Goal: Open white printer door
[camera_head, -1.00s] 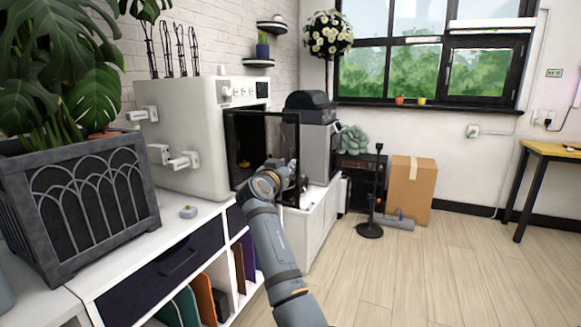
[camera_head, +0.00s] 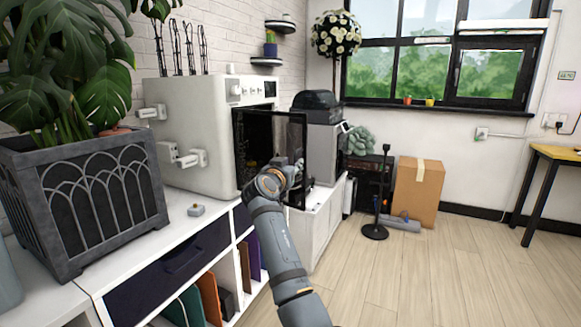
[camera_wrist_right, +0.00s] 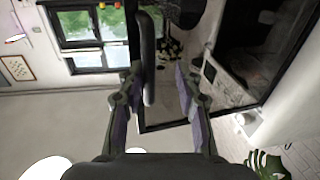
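The white printer (camera_head: 195,135) stands on the white cabinet at centre left in the head view. Its dark see-through door (camera_head: 292,130) stands partly open, swung out to the right of the printer's dark inside. My right gripper (camera_head: 296,170) is at the outer part of the door, low down. In the right wrist view, the fingers of my right gripper (camera_wrist_right: 158,75) are apart. A dark upright handle bar (camera_wrist_right: 148,50) lies between them, nearer the left finger; I cannot tell whether they touch. The door panel (camera_wrist_right: 160,118) shows behind the fingers. My left gripper is not in view.
A planter (camera_head: 85,200) with a large leafy plant stands on the white cabinet (camera_head: 165,235) at left. A second machine (camera_head: 325,150) stands beyond the door. A cardboard box (camera_head: 417,190) and a black stand (camera_head: 376,230) are on the floor.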

